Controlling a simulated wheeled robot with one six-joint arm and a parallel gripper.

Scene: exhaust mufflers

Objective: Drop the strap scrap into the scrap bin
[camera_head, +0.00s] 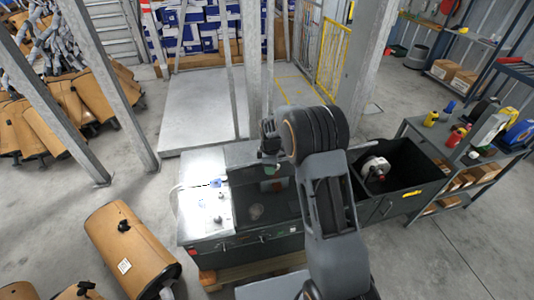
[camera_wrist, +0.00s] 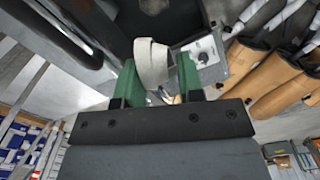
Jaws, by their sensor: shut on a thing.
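My gripper (camera_wrist: 158,78) has two green fingers shut on the strap scrap (camera_wrist: 150,62), a cream-white loop of band, in the wrist view. In the head view my gripper (camera_head: 270,150) hangs above the middle of the bench unit, and the strap is too small or hidden to make out. Below it is a dark open bin (camera_head: 285,208) with a small pale crumpled thing inside. A second dark open bin (camera_head: 420,172) stands to the right, with a white and dark round thing in it. No label shows which is the scrap bin.
A bright metal top (camera_head: 205,212) with small items lies left of the dark bin. A tan muffler (camera_head: 130,248) lies on the floor at the left. A grey shelf table (camera_head: 470,150) with bottles stands at the right. Metal posts (camera_head: 255,70) rise behind the bench.

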